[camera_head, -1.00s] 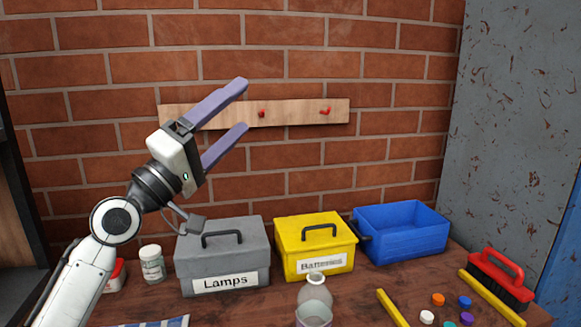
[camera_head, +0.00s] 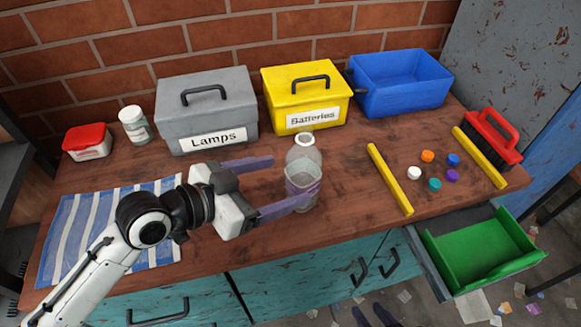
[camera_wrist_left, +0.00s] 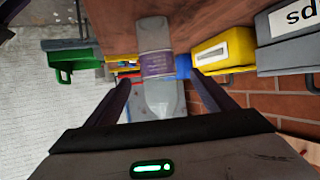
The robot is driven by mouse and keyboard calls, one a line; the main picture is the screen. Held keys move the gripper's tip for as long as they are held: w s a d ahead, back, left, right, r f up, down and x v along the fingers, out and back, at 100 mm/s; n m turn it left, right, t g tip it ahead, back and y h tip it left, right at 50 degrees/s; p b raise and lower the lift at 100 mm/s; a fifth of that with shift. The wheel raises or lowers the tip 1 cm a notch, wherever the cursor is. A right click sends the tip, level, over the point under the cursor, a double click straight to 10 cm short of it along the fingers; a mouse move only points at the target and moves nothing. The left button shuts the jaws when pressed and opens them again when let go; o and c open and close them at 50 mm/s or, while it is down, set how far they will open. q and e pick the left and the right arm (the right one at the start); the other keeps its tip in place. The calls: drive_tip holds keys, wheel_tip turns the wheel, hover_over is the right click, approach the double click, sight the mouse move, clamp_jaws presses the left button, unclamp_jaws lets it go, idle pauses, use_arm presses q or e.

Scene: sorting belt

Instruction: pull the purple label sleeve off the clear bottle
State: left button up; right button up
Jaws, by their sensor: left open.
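The clear bottle (camera_head: 303,156) stands upright on the wooden table. Its purple label sleeve (camera_wrist_left: 157,64) wraps its middle in the left wrist view, where the scene is upside down. In the head view the near finger hides much of the sleeve. My left gripper (camera_head: 297,175) is open and comes in level from the left. Its near finger crosses in front of the bottle and its far finger points behind it. In the left wrist view the bottle shows between the fingers, with gaps on both sides. Two dark purple tips at the bottom edge look like my right gripper (camera_head: 374,317), mostly cut off.
Behind stand a grey Lamps box (camera_head: 232,112), a yellow Batteries box (camera_head: 303,95) and a blue bin (camera_head: 400,85). Yellow bars (camera_head: 390,180), several coloured caps (camera_head: 427,156) and a red brush (camera_head: 495,137) lie right. A striped cloth (camera_head: 75,240) lies left. A green tray (camera_head: 480,255) sits in an open drawer.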

sight(313, 188)
use_arm(q)
drive_tip(key=shift+w+d+r, duration=0.1)
drive_tip(key=shift+w+d, duration=0.05)
drive_tip(key=shift+d, duration=0.15)
drive_tip(key=x, duration=1)
